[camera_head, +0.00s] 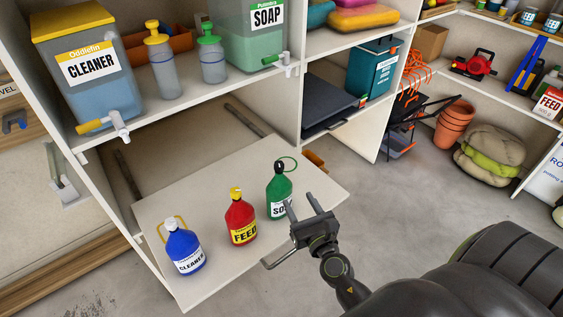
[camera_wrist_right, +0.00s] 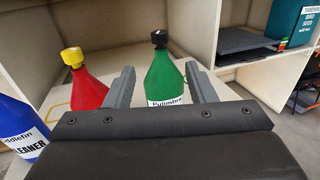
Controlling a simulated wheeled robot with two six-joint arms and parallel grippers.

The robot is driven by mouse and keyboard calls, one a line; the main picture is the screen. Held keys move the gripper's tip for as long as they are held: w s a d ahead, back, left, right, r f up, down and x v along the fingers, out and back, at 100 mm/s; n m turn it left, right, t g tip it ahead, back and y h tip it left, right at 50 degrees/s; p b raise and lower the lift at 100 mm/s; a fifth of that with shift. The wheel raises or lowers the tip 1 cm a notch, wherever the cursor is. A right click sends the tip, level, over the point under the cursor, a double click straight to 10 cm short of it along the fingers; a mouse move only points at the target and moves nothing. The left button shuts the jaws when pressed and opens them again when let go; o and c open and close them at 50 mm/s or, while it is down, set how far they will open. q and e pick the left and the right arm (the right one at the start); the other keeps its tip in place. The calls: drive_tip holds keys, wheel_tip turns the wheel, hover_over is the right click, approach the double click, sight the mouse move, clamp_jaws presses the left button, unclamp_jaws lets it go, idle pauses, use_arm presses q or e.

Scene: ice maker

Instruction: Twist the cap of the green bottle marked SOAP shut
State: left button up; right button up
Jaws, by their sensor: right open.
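The green bottle marked SOAP (camera_head: 279,190) stands upright at the right end of a row of bottles on the pull-out shelf (camera_head: 215,279). It has a black cap (camera_wrist_right: 159,39) on its neck, with a green ring beside it in the head view. I cannot tell how tight the cap is. My right gripper (camera_head: 308,207) is open in front of the green bottle, at its right in the head view. In the right wrist view the green bottle (camera_wrist_right: 165,82) appears between the two open fingers, with its cap above them. My left gripper is not in view.
A red FEED bottle (camera_head: 241,217) and a blue CLEANER bottle (camera_head: 184,250) stand to the left on the same shelf. Large dispensers (camera_head: 85,65) and pump bottles (camera_head: 162,62) are on the shelf above.

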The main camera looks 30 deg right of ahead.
drive_tip(key=p, duration=0.2)
approach(277, 162)
drive_tip(key=shift+w+d+f, duration=0.2)
drive_tip(key=shift+w, duration=0.4)
drive_tip(key=shift+w+d+f, duration=0.2)
drive_tip(key=shift+w+f, duration=0.05)
drive_tip(key=shift+w, duration=0.35)
drive_tip(key=w, duration=0.3)
drive_tip(key=w+d, duration=0.1)
drive_tip(key=w, duration=0.4)
drive_tip(key=shift+w+d+f, duration=0.1)
drive_tip(key=shift+w+d, duration=0.1)
drive_tip(key=shift+w, duration=0.15)
drive_tip(key=c, duration=1)
drive_tip(key=shift+r+m+h, duration=0.2)
drive_tip(key=shift+m+h, duration=0.1)
drive_tip(key=shift+h, duration=0.2)
drive_tip(key=shift+f+m+h+p, duration=0.15)
drive_tip(key=shift+m+h+p, duration=0.15)
drive_tip(key=shift+h+p, duration=0.1)
drive_tip(key=o, duration=1)
